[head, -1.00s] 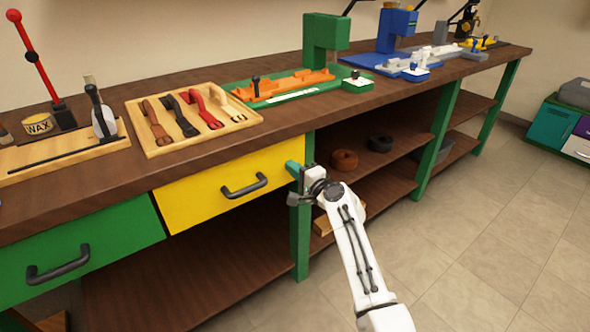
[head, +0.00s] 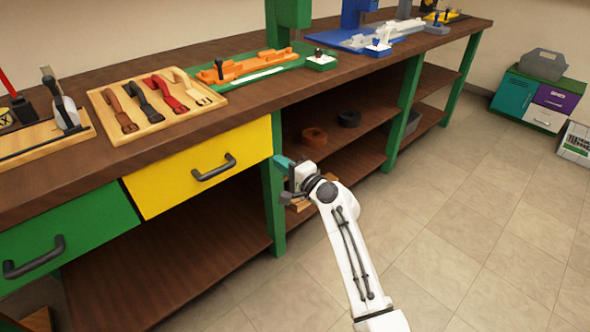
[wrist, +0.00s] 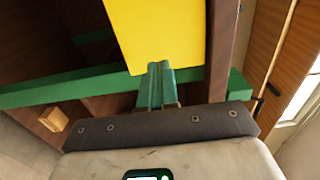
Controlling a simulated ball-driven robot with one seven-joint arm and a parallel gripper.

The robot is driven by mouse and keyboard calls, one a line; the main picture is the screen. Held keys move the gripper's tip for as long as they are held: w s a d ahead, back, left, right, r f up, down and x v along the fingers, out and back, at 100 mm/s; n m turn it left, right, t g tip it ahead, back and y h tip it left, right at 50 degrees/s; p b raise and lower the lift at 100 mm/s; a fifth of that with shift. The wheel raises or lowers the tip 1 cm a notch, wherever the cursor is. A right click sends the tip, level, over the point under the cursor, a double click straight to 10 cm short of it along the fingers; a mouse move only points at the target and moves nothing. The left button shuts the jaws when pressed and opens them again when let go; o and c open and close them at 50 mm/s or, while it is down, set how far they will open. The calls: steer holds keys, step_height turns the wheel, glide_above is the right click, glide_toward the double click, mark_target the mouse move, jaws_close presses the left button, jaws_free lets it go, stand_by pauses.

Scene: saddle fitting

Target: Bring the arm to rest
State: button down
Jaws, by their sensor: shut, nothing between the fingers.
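My white arm reaches up from the bottom of the head view, and its end is in front of the workbench, below the benchtop edge. My gripper (head: 282,162) has teal fingers and points at the bench front near the green leg and the right end of the yellow drawer (head: 200,168). In the wrist view my gripper (wrist: 155,68) shows its two fingers side by side, shut with nothing between them. The yellow drawer front (wrist: 155,30) is just beyond the fingertips there. I cannot tell whether they touch it.
The workbench (head: 60,190) carries a wooden tray of straps (head: 95,103), a green fixture (head: 290,68) and a blue fixture (head: 345,42). A cabinet (head: 535,100) stands at right. The tiled floor (head: 450,220) between is clear.

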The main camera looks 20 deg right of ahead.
steer(key=s+f+n+g+h, duration=0.1)
steer(key=s+f+n+g, duration=0.35)
steer(key=s, duration=0.65)
steer(key=s+f+n+g, duration=0.3)
steer(key=s+f, duration=0.3)
steer(key=s, duration=0.6)
steer(key=s+f+n+g+h, duration=0.1)
steer(key=s+f+n+g, duration=0.4)
steer(key=s, duration=0.6)
steer(key=s+d+n+g+h+p, duration=0.1)
steer(key=s+d+g+h, duration=0.15)
steer(key=s, duration=0.65)
steer(key=s+d+n+g+h, duration=0.1)
steer(key=s+d+h, duration=0.15)
steer(key=s, duration=0.65)
step_height(320, 180, up, 17)
steer(key=y+p, duration=0.1)
steer(key=p, duration=1.5)
steer(key=shift+w+p, duration=0.3)
steer(key=shift+w, duration=0.15)
steer(key=shift+m, duration=0.25)
